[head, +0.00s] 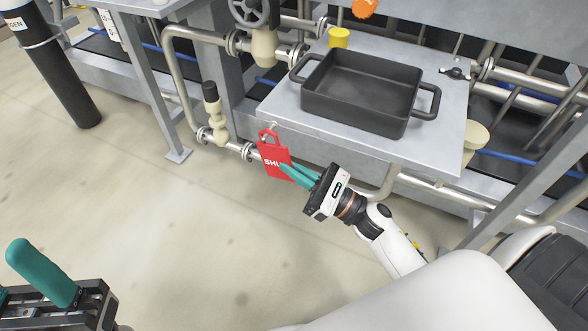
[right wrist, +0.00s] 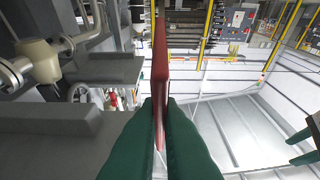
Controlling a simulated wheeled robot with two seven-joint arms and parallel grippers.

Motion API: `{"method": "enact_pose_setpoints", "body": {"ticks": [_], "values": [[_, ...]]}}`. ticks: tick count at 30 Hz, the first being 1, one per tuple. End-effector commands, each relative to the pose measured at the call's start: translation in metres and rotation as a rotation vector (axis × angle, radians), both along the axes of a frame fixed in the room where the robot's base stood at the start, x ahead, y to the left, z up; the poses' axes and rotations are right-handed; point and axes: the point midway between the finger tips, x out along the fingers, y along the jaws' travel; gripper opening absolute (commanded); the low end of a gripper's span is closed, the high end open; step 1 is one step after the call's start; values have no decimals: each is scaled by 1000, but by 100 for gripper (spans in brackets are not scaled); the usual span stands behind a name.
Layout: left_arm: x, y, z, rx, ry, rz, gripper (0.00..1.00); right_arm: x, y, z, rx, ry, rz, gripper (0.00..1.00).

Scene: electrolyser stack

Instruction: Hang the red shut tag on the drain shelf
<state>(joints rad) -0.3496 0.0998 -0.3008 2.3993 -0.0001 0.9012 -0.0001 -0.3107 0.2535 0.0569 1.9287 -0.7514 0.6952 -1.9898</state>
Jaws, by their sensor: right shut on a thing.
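The red tag (head: 272,158) has white letters, partly covered by my fingers, and a loop at its top. My right gripper (head: 287,170) is shut on the tag's lower right part. The tag hangs upright, slightly tilted, at the front left edge of the grey drain shelf (head: 420,150). Its loop is by a small peg (head: 273,125) on that edge; I cannot tell whether the loop is around the peg. In the right wrist view the tag (right wrist: 160,75) shows edge-on between the teal fingers. My left gripper (head: 40,272) is low at the left; its fingers stand apart in the right wrist view.
A black two-handled pan (head: 355,95) and a yellow cap (head: 339,38) are on the shelf. Pipes and a cream valve with a black top (head: 215,115) are left of the tag. A black cylinder (head: 60,80) stands far left. The floor (head: 190,230) in front is clear.

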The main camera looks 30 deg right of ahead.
Motion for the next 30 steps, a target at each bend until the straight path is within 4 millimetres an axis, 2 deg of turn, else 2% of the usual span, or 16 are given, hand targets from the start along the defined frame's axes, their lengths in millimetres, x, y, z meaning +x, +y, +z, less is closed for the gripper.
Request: {"method": "enact_pose_setpoints", "body": {"ticks": [12,13,17,26,30], "values": [[0,0,0,1,2,0,55,0,0,0,1,1,0,0],[0,0,0,1,2,0,55,0,0,0,1,1,0,10],[0,0,0,1,2,0,55,0,0,0,1,1,0,31],[0,0,0,1,2,0,55,-1,-1,-1,1,1,-1,31],[0,0,1,1,2,0,55,-11,-8,-6,3,5,-1,31]]}}
